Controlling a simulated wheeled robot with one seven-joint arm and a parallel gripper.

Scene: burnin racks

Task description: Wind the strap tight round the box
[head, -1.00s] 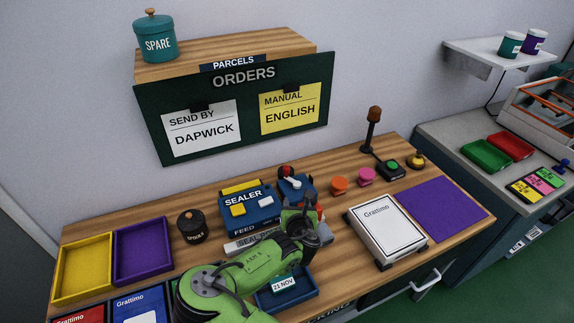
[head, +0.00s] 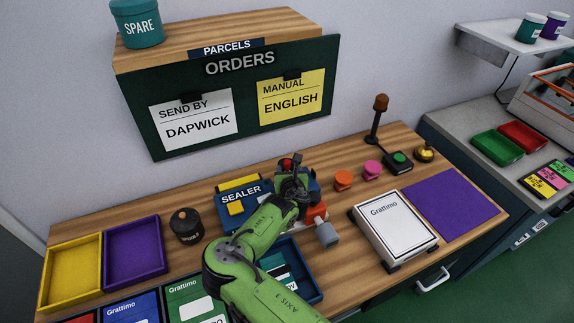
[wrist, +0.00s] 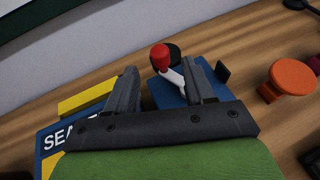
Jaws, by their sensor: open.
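A white box marked Grattimo (head: 395,226) lies flat right of the middle of the bench. I can make out no strap round it. A blue unit (wrist: 178,97) with a white lever (wrist: 173,78) and a red knob (wrist: 160,57) stands beside the sealer; in the head view the red knob (head: 286,163) shows just past my gripper (head: 292,182). In the wrist view my gripper (wrist: 166,70) is open, its fingers on either side of the lever and knob. I cannot tell whether they touch.
A blue sealer (head: 240,197) stands left of my gripper. Orange (head: 343,180) and pink (head: 372,169) spool-like pieces and a lamp post (head: 377,118) stand behind the box. A purple mat (head: 455,205) lies clear at right. Yellow (head: 72,270) and purple (head: 136,252) trays are at left.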

